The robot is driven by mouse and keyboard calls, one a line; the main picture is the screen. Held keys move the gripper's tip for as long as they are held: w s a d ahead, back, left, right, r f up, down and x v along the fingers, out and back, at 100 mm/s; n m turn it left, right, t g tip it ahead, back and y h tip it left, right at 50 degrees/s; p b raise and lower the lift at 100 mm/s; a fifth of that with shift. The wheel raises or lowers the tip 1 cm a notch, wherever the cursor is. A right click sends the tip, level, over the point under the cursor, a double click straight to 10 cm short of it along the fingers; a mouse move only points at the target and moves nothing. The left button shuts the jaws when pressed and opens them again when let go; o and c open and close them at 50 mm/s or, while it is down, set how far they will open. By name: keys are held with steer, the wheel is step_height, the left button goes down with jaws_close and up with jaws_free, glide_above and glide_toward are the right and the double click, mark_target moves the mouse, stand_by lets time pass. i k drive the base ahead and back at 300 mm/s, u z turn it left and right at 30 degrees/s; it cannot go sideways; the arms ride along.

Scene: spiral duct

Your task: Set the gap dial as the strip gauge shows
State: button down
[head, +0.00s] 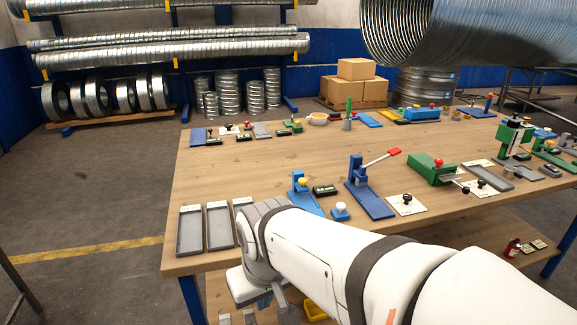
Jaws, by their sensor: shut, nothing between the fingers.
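Several white plates with dark knobs could be the gap dial. One plate (407,204) lies right of the blue lever press, another (482,187) by the green press. I cannot read their marks. A small dark gauge box with a green face (325,190) lies beside a blue stand with a yellow knob (302,190). I cannot tell which thing is the strip gauge. My arm reaches in from the lower right. My gripper (264,299) is partly hidden by my wrist, low at the table's front edge, shut and empty, apart from the plates.
Grey trays (191,234) lie at the front left. A blue lever press (369,196) with a red handle and a green press (432,174) stand mid-table. More small tools line the back edge. The wooden table's (265,170) left middle is clear.

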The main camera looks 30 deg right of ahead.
mark_target(406, 197)
steer(key=z, duration=1.7)
